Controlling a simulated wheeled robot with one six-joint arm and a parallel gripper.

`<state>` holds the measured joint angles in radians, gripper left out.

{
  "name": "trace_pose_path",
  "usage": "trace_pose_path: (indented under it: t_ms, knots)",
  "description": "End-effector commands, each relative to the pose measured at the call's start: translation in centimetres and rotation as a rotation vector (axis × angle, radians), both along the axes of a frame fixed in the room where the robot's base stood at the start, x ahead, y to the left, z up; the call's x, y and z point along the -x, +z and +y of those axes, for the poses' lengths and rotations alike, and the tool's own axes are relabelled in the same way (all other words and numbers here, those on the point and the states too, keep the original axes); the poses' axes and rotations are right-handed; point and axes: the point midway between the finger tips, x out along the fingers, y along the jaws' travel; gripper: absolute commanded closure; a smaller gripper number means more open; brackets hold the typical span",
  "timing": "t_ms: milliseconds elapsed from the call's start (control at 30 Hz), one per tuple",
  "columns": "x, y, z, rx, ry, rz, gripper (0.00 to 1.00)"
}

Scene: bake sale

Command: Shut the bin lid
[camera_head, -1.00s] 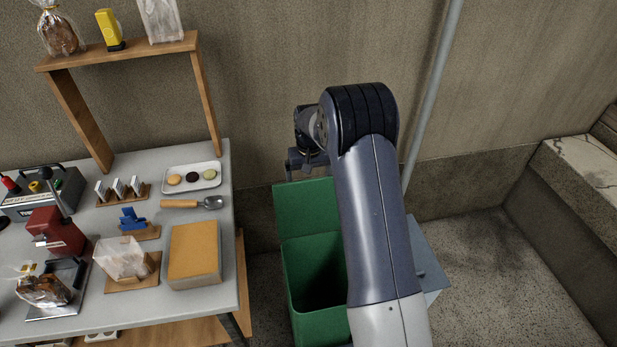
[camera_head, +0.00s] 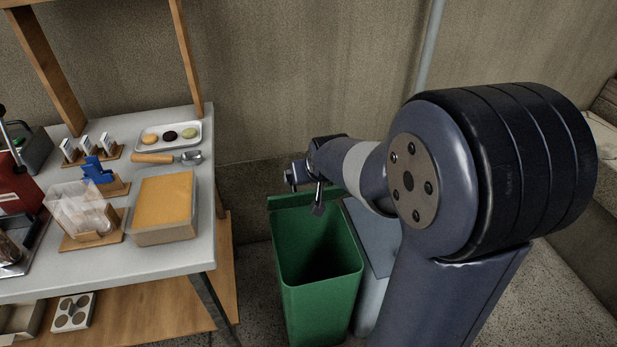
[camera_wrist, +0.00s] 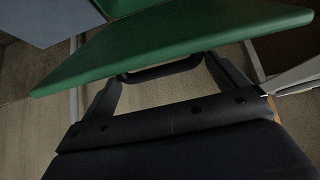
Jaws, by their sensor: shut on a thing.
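The green bin (camera_head: 318,290) stands on the floor to the right of the table, and its dark inside shows from above. Its green lid (camera_head: 290,201) shows as a thin strip at the back rim, raised off the opening. In the wrist view the lid (camera_wrist: 180,42) is a broad green panel with a dark bar handle (camera_wrist: 160,70) along its near edge. My gripper (camera_head: 306,190) is at the lid's edge behind the bin. In the wrist view my gripper's fingers (camera_wrist: 167,72) are at the handle and shut on it. The exact contact is dark and hard to see.
The grey table (camera_head: 190,258) stands close left of the bin, with a scoop (camera_head: 165,158), a tray of cookies (camera_head: 172,136) and a yellow-topped block (camera_head: 165,205) on it. The wall is close behind.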

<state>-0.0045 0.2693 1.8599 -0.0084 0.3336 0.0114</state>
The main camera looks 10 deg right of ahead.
Motion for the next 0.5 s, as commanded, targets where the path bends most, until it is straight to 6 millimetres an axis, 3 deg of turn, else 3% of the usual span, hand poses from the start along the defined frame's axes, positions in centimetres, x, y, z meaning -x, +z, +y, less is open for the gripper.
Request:
trace_pose_path:
  t_ms: [33,200,500]
  knots:
    - [0.8,-1.3,0.0,0.000,0.000,-0.035,0.47]
    - [3.2,-2.6,0.0,0.001,0.001,-0.145,0.47]
    - [7.4,-6.3,0.0,0.000,0.000,-0.135,0.47]
